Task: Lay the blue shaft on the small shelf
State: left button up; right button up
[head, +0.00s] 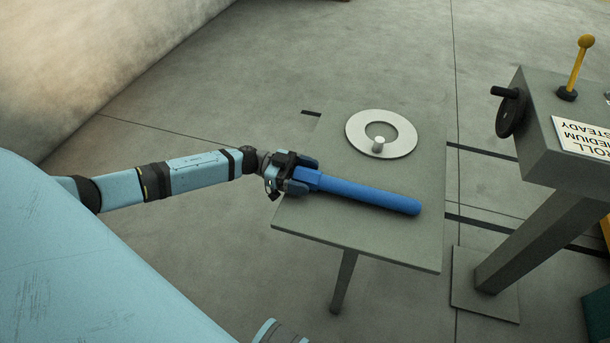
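The blue shaft (368,194) is a long rod with a rounded right end, seen over the front part of the small shelf (395,247), a flat grey-green top on a leg. My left gripper (312,177) comes in from the left and is closed around the shaft's left end. The shaft points right and slightly toward the front. I cannot tell whether it touches the shelf top or is held just above it. My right gripper does not show.
A pale ring-shaped disc (406,137) with a small peg lies on the shelf's back part. To the right stands a grey control box (548,107) on a slanted post, with a black handwheel (512,112) and a yellow-knobbed lever (579,62). A pale wall rises at upper left.

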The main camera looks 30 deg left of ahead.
pick_arm(q)
jog(key=shift+f, duration=0.15)
jog(key=v, duration=1.3)
jog(key=shift+a+r+p, duration=0.25)
jog(key=shift+a+p, duration=0.15)
jog(key=shift+s, duration=0.1)
